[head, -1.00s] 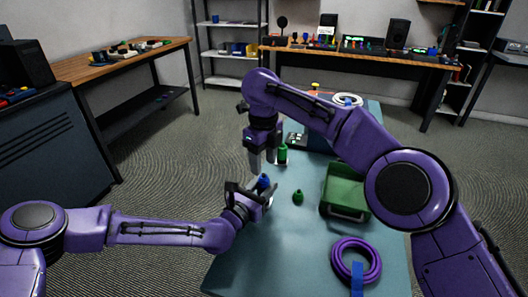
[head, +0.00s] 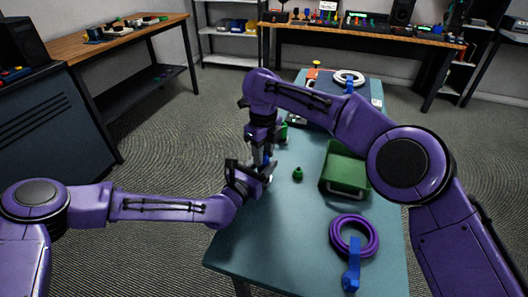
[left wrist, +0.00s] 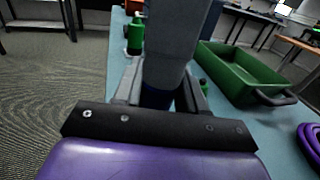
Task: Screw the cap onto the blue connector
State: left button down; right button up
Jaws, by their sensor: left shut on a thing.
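My left gripper (head: 262,175) is shut on the blue connector (head: 266,160), holding it near the table's left edge. In the left wrist view, only a dark blue part of the connector (left wrist: 157,96) shows between the fingers. My right gripper (head: 266,146) is directly over the connector, pointing down. Its grey fingers (left wrist: 172,45) fill the middle of the left wrist view and hide the connector's top. I cannot see whether a cap is between them. A small green piece (head: 298,174) stands on the table to the right.
A green bin (head: 345,190) and a coiled purple cable (head: 334,240) with a blue tag (head: 351,268) lie on the right of the table (head: 290,235). A green cylinder (left wrist: 135,38) stands behind the grippers. A white coil (head: 349,77) is at the far end. The front left tabletop is clear.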

jog(key=shift+o, duration=1.3)
jog(key=shift+r, duration=2.25)
jog(key=shift+f, duration=0.1)
jog(key=shift+c, duration=0.5)
notch_tip(320, 180, up, 4)
jog(key=shift+a+f, duration=0.15)
